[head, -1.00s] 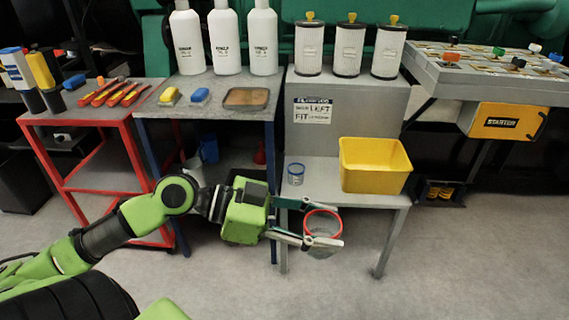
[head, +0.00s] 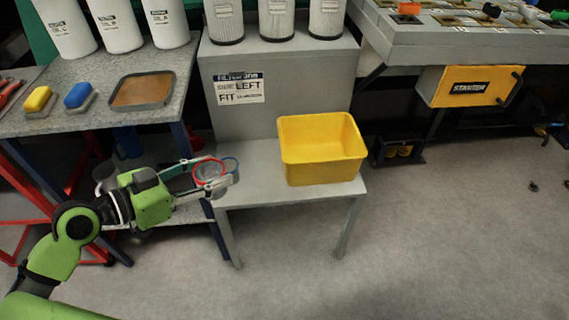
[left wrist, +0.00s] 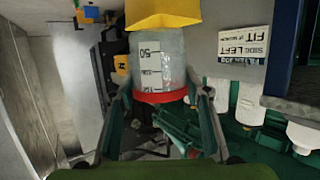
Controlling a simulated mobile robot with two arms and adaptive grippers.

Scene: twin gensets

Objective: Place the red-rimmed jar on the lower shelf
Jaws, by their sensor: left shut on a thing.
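The red-rimmed jar (head: 208,172) is clear, and its red rim faces up in the head view. My left gripper (head: 212,178) is shut on it, one finger on each side near the rim. In the left wrist view the jar (left wrist: 160,70) shows black graduation marks, with the red rim between the fingers (left wrist: 163,98). The grey lower shelf (head: 258,192) is the step below the filter canisters. The jar appears in front of that shelf's left end; I cannot tell whether it touches. My right gripper is not in view.
A bench (head: 120,120) with sponges and a tray is at left. Open floor lies in front.

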